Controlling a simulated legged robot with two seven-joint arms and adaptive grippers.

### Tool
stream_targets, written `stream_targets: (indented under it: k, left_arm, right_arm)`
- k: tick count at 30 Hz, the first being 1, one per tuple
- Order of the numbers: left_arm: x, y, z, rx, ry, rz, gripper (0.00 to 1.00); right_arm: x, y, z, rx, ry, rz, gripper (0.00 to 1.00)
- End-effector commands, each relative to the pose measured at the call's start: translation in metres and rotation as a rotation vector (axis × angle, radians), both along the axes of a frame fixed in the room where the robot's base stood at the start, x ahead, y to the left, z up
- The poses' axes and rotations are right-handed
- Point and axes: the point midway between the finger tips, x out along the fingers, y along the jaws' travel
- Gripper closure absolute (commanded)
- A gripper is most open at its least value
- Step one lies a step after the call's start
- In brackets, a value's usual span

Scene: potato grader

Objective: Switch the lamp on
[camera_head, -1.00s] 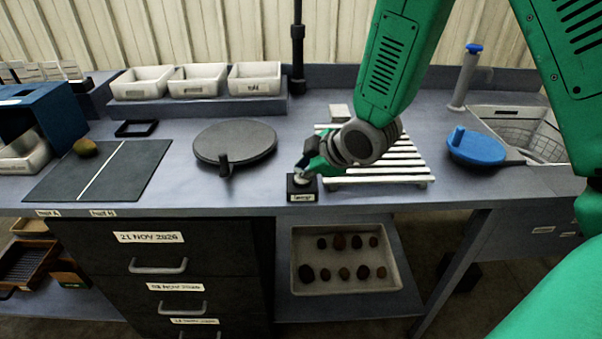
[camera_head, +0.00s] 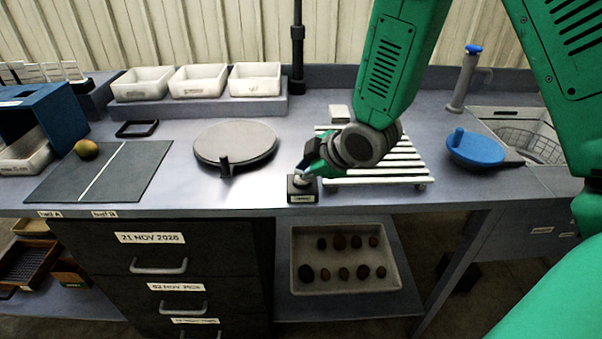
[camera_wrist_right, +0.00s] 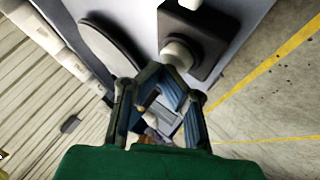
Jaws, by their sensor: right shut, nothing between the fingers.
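A small black switch box (camera_head: 302,193) with a pale label stands at the bench's front edge, left of the slatted rack. A pale round button (camera_wrist_right: 178,53) sits on top of the box, seen best in the right wrist view. My right gripper (camera_head: 303,170) is right at the button, its fingers shut with nothing between them; it also shows in the right wrist view (camera_wrist_right: 163,73). Whether the fingertips press the button is hard to tell. A black pole (camera_head: 298,50) rises behind the bench; any lamp head is out of view. My left gripper is not in view.
A round grey turntable (camera_head: 235,142) lies left of the box and the white slatted rack (camera_head: 385,168) right of it. A blue round lid (camera_head: 475,148) and a sink are farther right. A dark mat (camera_head: 100,170) with a potato (camera_head: 86,149) lies left.

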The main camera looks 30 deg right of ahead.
Motion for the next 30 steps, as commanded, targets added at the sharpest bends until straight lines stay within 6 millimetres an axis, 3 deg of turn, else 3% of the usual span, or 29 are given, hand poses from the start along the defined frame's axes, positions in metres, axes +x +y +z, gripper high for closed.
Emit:
stream_targets:
  k: [5,21,30]
  left_arm:
    - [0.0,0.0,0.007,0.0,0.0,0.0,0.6]
    - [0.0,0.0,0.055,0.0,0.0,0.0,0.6]
    - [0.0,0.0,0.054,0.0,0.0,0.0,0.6]
  right_arm:
    - [0.0,0.0,0.008,0.0,-0.001,0.0,1.0]
    - [0.001,0.0,0.061,0.0,-0.003,0.001,1.0]
    - [0.001,0.0,0.061,-0.001,-0.002,0.0,1.0]
